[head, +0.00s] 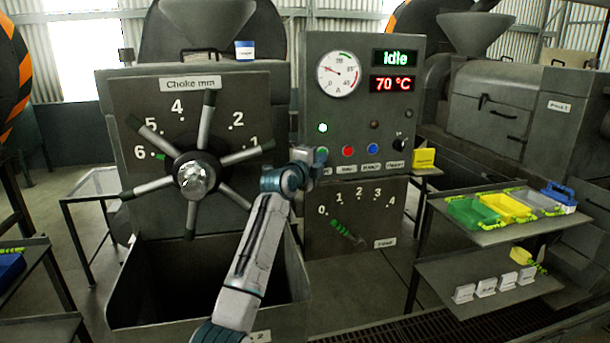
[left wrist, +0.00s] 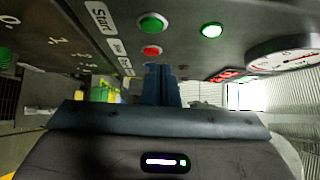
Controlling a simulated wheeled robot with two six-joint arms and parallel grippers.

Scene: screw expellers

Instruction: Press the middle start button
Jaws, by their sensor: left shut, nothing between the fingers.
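The control panel (head: 340,110) stands in the middle, with a row of buttons under a lit green lamp (head: 322,128). In the left wrist view the green start button (left wrist: 152,23) sits beside a label reading "Start" (left wrist: 101,17). In the head view my left gripper (head: 315,158) is at the left end of the button row and largely hides that button. In the left wrist view its fingers are shut and empty, and their tips are apart from the green button in the picture. Whether anything touches the panel is unclear. My right gripper is not in view.
A red button (head: 347,151) and a blue button (head: 372,150) are to the right of my left gripper. The display (head: 394,57) reads "Idle". A spoked choke wheel (head: 194,174) stands close on the left. A table with coloured trays (head: 468,214) is at right.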

